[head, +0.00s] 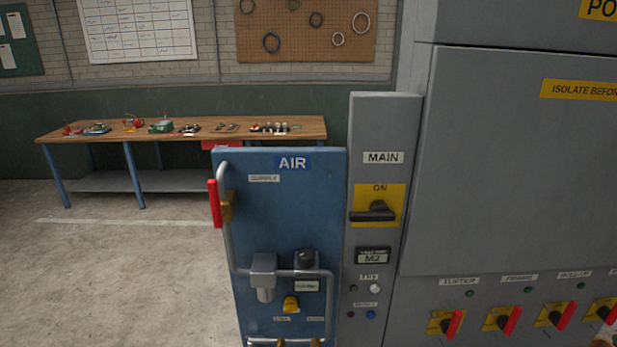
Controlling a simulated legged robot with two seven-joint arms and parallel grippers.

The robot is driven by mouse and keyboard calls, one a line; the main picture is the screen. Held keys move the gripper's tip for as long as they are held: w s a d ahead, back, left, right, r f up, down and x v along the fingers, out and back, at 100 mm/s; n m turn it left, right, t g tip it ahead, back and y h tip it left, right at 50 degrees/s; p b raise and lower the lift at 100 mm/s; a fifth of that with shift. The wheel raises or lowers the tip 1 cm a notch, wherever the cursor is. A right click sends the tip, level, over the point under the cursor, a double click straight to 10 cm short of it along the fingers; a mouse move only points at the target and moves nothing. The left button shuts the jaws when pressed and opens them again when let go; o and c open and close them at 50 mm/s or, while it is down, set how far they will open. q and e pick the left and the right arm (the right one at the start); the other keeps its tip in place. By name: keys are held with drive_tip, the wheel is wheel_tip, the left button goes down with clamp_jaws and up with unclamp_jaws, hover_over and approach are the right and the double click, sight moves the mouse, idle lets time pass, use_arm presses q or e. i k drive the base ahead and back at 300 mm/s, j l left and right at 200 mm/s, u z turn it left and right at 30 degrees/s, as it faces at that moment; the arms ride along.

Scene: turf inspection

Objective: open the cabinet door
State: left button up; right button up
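A large grey cabinet fills the right side, with a broad flat grey door panel (515,180) that looks closed. A yellow label (580,89) on it reads "ISOLATE BEFO…" and runs out of the picture. No door handle shows, and the panel's right part is cut off. A narrow grey column (384,130) marked MAIN adjoins it on the left. It carries a black rotary switch (373,211) on a yellow plate marked ON, its lever roughly horizontal.
A blue AIR panel (300,215) with pipes and a red lever (215,203) stands left of the column. Several red-handled switches (454,323) line the cabinet below the door. A wooden workbench (90,136) stands behind; the concrete floor (130,270) at left is clear.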

sight(515, 171)
drive_tip(key=z, duration=1.45)
